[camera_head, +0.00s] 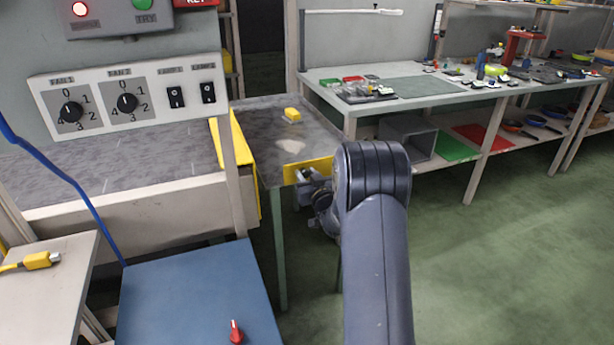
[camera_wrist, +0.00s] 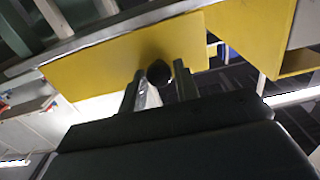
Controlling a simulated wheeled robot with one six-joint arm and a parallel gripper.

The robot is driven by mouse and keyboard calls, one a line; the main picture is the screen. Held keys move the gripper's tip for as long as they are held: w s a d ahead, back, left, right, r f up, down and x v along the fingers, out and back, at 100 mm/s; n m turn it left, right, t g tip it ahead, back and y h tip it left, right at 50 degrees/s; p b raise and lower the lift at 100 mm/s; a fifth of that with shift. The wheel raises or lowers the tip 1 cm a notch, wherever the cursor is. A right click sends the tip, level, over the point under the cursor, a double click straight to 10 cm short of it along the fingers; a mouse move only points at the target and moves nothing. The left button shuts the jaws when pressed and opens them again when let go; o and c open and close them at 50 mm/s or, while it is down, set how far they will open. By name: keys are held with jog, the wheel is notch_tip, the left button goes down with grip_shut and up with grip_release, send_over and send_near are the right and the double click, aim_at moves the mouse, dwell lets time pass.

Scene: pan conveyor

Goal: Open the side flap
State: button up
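The flap is a yellow panel (camera_head: 308,170) at the near right edge of the grey table, standing upright as far as I can see. It fills the upper middle of the wrist view (camera_wrist: 100,68). A dark round knob (camera_wrist: 158,72) sits on its face. My gripper (camera_wrist: 158,80) has its two fingers apart, one on either side of the knob, with thin gaps showing. In the head view my gripper (camera_head: 306,184) is right in front of the panel, partly hidden by my arm. The knob is hidden there.
Another yellow panel (camera_head: 237,158) stands at the conveyor's end, left of the grey table (camera_head: 270,120). A yellow block (camera_head: 292,114) lies on that table. A control panel (camera_head: 128,98) is at left, above the conveyor (camera_head: 100,170). Green floor (camera_head: 480,270) at right is clear.

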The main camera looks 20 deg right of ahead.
grip_shut()
jog(key=shift+f+b, duration=0.2)
jog(key=shift+b, duration=0.3)
